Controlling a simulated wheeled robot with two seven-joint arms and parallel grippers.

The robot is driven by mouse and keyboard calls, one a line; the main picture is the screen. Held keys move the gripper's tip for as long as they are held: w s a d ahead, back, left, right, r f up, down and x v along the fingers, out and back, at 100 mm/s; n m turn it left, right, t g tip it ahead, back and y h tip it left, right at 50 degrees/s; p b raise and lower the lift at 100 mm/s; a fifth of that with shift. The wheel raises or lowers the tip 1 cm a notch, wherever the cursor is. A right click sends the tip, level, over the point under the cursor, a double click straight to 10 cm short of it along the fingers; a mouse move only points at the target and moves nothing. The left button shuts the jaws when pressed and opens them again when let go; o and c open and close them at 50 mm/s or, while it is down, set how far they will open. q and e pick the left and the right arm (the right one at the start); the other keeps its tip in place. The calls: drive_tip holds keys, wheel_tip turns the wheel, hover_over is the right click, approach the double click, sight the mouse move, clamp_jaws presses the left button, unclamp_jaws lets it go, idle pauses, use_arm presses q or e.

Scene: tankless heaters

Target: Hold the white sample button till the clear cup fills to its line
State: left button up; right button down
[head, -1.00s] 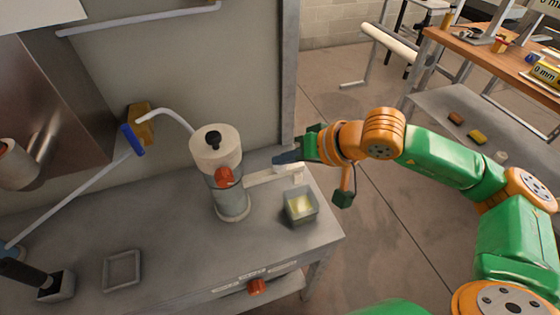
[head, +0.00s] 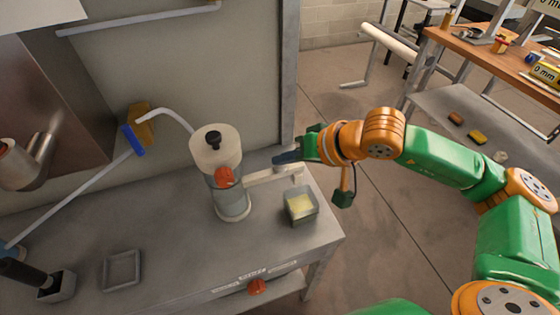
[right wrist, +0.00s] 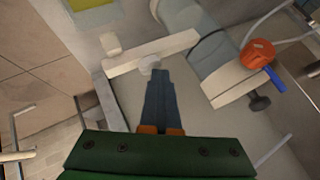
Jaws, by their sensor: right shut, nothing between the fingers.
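A pale cylindrical dispenser (head: 216,150) with an orange-red knob (head: 223,177) stands on the grey bench. A white arm (head: 262,177) reaches right from it. A small square cup (head: 301,208) with yellowish contents sits below the end of this arm; I cannot make out its fill line. In the right wrist view, a small round white button (right wrist: 149,63) shows on the side of the white arm. My right gripper (head: 284,158) is shut and empty, its fingertips (right wrist: 158,74) right at the button; I cannot tell whether they touch. My left gripper is out of view.
An empty square grey tray (head: 121,270) and a small holder with a black handle (head: 25,273) are at the bench's left. A wooden worktable (head: 500,62) stands at the back right.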

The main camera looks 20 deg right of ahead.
sight(284, 168)
drive_tip(key=shift+w+r+p, duration=0.1)
drive_tip(key=shift+r+p, duration=0.4)
drive_tip(key=shift+r, duration=0.4)
drive_tip(key=shift+r+p, duration=1.7)
drive_tip(key=shift+r, duration=0.9)
drive_tip(key=shift+f, duration=0.1)
